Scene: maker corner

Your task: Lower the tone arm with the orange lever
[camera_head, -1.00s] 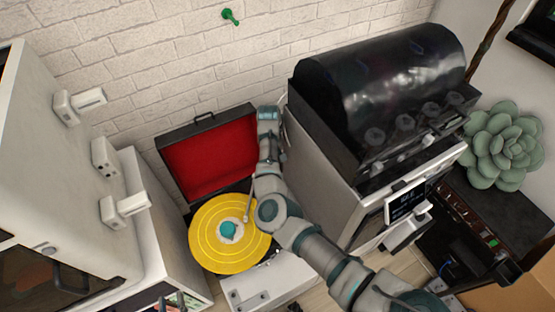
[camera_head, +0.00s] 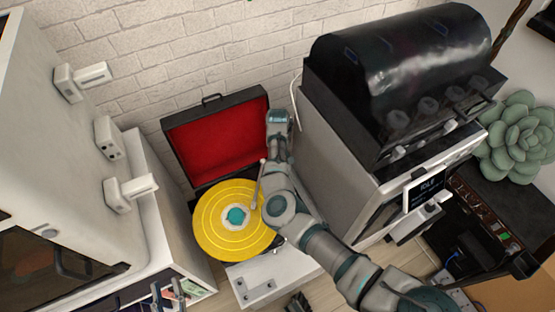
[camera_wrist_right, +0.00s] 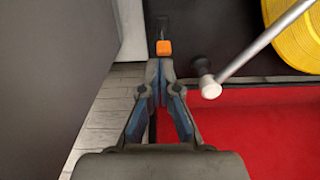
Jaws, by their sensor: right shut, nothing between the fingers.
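The record player (camera_head: 216,150) is an open black case with a red-lined lid and a yellow record (camera_head: 212,238). Its pale tone arm (camera_head: 260,185) reaches over the record's right side; the wrist view shows its silver tube (camera_wrist_right: 262,45) and white end knob. The orange lever (camera_wrist_right: 163,47) stands on the dark deck. My right gripper (camera_wrist_right: 160,68) is shut and empty, its fingertips just beside the lever; contact is unclear. In the head view my right arm hides the lever and fingertips. My left gripper (camera_head: 168,298) is at the bottom edge, partly cut off, fingers apart.
A white machine with a dark domed cover (camera_head: 395,65) stands close right of my right arm. A tall white cabinet (camera_head: 60,150) stands on the left. A brick wall (camera_head: 200,50) is behind the lid. A succulent (camera_head: 520,140) is at far right.

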